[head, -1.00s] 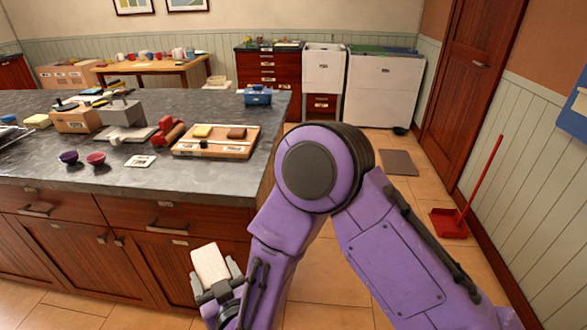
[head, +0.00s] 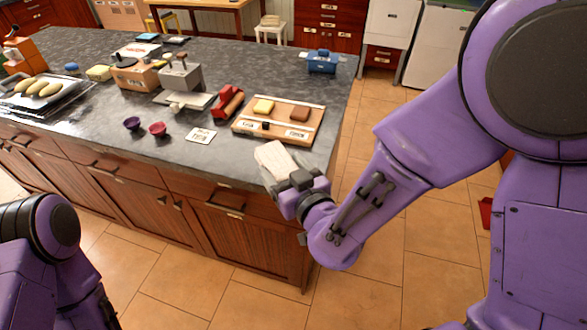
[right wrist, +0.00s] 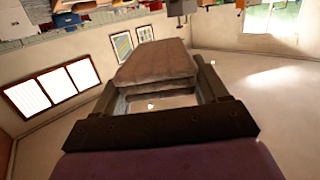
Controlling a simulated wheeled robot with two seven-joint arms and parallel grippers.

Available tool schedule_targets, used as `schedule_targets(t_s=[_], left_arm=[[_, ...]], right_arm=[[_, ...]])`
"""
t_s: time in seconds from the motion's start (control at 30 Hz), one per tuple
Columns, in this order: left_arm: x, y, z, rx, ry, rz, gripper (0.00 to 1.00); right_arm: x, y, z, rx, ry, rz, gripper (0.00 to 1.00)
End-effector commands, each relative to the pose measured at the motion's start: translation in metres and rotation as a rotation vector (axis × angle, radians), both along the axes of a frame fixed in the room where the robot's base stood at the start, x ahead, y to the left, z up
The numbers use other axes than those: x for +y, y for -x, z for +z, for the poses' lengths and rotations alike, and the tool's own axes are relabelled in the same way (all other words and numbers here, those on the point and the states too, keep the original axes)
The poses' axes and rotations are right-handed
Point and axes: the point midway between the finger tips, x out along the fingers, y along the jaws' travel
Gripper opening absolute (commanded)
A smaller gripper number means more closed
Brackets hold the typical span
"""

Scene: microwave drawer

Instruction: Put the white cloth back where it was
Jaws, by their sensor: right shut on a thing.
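The white cloth (head: 272,158) is a folded pad held in my right gripper (head: 286,170), at the front right edge of the counter. In the right wrist view the cloth (right wrist: 155,62) shows as a folded, brownish shaded block between the two fingers (right wrist: 158,85). From the head view I cannot tell whether it touches the counter edge. A wooden tray (head: 247,134) with a yellow block (head: 263,106) and a brown block (head: 299,114) lies just behind it, with labels on its front part. My left arm shows at the lower left; its gripper is out of view.
On the grey counter (head: 105,140) a white label card (head: 201,136), two small bowls (head: 157,129), a red object (head: 228,102) and a grey block device (head: 181,76) stand left of the tray. A blue box (head: 322,62) is behind. The counter's front strip is mostly clear.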

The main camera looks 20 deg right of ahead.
Motion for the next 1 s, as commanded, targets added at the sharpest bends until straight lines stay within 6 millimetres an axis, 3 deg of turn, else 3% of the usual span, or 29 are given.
schedule_targets(t_s=[0.03,0.13,0.33,0.5,0.73,0.87,1.0], left_arm=[[0.0,0.0,-0.022,0.001,0.001,0.0,1.0],[0.0,0.0,-0.03,0.001,0.001,0.0,1.0],[0.0,-0.001,-0.014,-0.001,0.0,0.0,1.0],[0.0,0.0,-0.01,-0.001,0.0,0.0,1.0],[0.0,0.0,-0.006,-0.001,-0.001,0.0,1.0],[0.0,0.0,-0.005,-0.001,-0.001,0.0,1.0],[0.0,0.0,-0.005,-0.001,0.0,0.0,1.0]], right_arm=[[-0.002,-0.005,-0.013,-0.004,-0.007,-0.002,0.51],[-0.014,-0.025,-0.019,0.001,-0.005,-0.005,0.51],[-0.037,-0.065,-0.032,0.008,-0.002,-0.002,0.51],[-0.051,-0.091,-0.069,0.009,-0.002,0.002,0.51],[-0.063,-0.108,-0.095,0.006,-0.001,0.003,0.51],[-0.062,-0.108,-0.119,0.007,-0.002,0.003,0.51],[-0.062,-0.108,-0.124,0.003,-0.002,0.004,0.51]])
